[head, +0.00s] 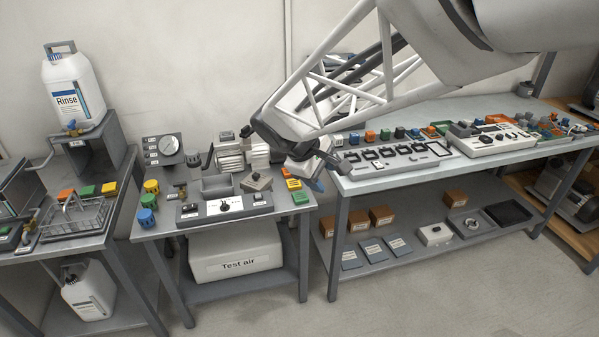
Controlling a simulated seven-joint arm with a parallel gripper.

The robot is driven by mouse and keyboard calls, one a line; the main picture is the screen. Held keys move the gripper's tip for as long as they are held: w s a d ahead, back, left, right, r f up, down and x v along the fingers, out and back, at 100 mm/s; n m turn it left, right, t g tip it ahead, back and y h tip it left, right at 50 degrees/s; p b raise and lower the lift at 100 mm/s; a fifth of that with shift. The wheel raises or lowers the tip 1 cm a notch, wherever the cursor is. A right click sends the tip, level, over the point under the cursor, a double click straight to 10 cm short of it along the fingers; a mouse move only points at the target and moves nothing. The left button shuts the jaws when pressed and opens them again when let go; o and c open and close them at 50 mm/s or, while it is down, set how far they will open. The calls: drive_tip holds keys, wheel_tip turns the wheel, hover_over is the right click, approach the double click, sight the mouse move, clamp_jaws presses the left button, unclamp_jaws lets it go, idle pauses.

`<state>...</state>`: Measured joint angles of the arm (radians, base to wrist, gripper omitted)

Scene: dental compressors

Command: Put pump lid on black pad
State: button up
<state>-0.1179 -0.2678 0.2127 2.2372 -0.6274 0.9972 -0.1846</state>
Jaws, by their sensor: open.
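A small beige-grey plate with a dark knob, which looks like the pump lid (256,182), lies slightly tilted on the middle table, in front of the ribbed pump (238,154). A flat black rectangular piece, possibly the black pad (508,213), lies on the lower shelf of the right bench; I cannot tell for sure that it is the pad. My gripper (324,172) is open above the gap between the middle table and the right bench, to the right of the lid and apart from it. Its fingertips show small and partly overlap the bench edge.
A grey control panel (224,206) and an open grey bin (217,187) sit near the lid. Yellow, green and blue fittings line the table's sides. The right bench holds a white slotted board (392,156). A Test air box (236,262) sits below.

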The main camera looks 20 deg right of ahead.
drive_tip(key=s+a+r+m+t+y, duration=0.1)
drive_tip(key=s+m+y, duration=0.4)
drive_tip(key=s, duration=1.5)
drive_tip(key=a+r+m, duration=0.1)
drive_tip(key=m, duration=0.1)
drive_tip(key=shift+a+m+y, duration=0.25)
drive_tip(key=shift+m+y, duration=0.15)
